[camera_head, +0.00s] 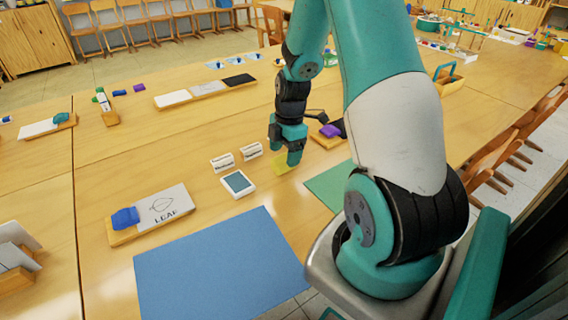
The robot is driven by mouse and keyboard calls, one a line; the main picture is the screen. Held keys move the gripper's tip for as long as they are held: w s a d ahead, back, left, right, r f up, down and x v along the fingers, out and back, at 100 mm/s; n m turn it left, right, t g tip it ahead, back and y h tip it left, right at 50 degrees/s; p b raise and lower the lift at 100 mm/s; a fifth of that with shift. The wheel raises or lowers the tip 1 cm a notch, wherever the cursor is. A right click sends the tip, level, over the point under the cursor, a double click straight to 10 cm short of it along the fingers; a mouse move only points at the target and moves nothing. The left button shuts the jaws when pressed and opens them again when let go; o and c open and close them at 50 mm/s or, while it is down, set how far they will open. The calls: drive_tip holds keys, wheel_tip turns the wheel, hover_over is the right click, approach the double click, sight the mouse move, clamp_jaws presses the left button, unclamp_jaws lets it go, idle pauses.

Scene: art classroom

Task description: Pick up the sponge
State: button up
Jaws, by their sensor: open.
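A small yellow block (282,169), which looks like the sponge, lies on the wooden table (180,130) near the middle of the view. My gripper (284,150) points down right above it, with its teal fingers apart. The fingers partly cover the yellow block. I cannot tell whether they touch it or how far down they reach around it.
A white device with a dark screen (238,184) and two small white boxes (222,162) stand just left of my gripper. A blue mat (215,270) and a green mat (328,186) lie in front. A tray with a purple item (330,131) is close on the right.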

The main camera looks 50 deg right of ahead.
sight(284, 158)
drive_tip(key=shift+w+a+f, duration=0.1)
drive_tip(key=shift+a+f, duration=0.05)
drive_tip(key=shift+f, duration=1.35)
drive_tip(key=c, duration=1.1)
drive_tip(key=shift+o, duration=0.2)
drive_tip(key=shift+r, duration=0.1)
wheel_tip(284, 158, up, 20)
drive_tip(key=p, duration=0.1)
drive_tip(key=shift+p, duration=0.35)
drive_tip(key=shift+o, duration=0.9)
drive_tip(key=shift+c, duration=0.2)
